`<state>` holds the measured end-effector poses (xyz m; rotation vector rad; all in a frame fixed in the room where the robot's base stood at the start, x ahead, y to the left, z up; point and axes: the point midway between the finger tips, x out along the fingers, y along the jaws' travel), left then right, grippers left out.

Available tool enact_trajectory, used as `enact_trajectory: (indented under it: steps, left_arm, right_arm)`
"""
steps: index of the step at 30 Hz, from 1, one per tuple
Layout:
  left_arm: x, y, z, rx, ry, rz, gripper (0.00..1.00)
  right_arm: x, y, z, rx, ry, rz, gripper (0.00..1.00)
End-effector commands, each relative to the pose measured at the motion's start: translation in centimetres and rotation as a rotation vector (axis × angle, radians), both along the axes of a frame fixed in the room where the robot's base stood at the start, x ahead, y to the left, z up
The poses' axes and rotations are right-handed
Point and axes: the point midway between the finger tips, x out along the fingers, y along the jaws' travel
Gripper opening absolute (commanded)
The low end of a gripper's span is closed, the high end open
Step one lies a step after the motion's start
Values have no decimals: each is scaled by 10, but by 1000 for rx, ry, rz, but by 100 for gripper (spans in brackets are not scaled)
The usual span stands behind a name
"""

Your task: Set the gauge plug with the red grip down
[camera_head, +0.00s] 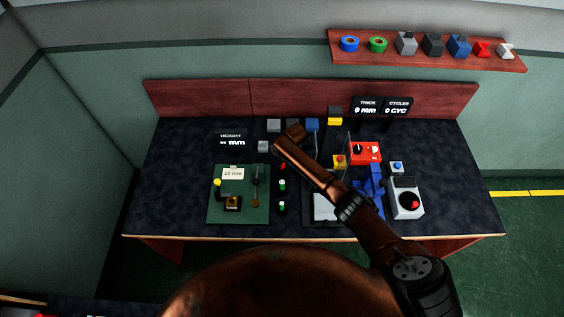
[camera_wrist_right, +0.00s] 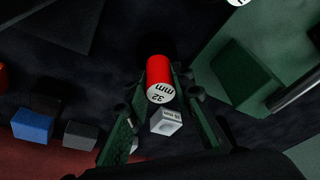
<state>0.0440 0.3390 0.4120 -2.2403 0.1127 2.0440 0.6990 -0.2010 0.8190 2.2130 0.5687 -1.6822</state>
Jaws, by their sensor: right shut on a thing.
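A red cylindrical grip (camera_wrist_right: 159,70) with a white end marked "32 mm" sits between the fingertips of my right gripper (camera_wrist_right: 161,84) in the right wrist view. The gripper is shut on it. A small grey block (camera_wrist_right: 166,122) marked "15 mm" shows between the fingers; I cannot tell whether it touches them. In the head view my right arm reaches across the table, and a small red part (camera_head: 283,166) shows just below its end. My right fingers are not clearly visible there. The lower end of the plug is hidden. My left gripper is not in view.
A green mat (camera_head: 262,215) with a "20 mm" card (camera_head: 233,173) lies left of the arm. Two small green-and-white pieces (camera_head: 282,185) stand beside it. The table's left side is clear.

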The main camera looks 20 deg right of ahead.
Motion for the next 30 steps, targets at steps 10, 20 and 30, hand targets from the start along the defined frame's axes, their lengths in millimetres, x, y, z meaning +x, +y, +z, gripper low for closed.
enact_trajectory:
  steps: [10, 20, 30]
  left_arm:
    - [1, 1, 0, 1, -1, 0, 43]
    - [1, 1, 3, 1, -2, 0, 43]
    - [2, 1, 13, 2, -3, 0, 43]
  right_arm:
    - [0, 0, 0, 0, 0, 0, 39]
    - [-1, -1, 10, 1, -2, 0, 39]
    - [-16, -9, 75, 1, -4, 1, 39]
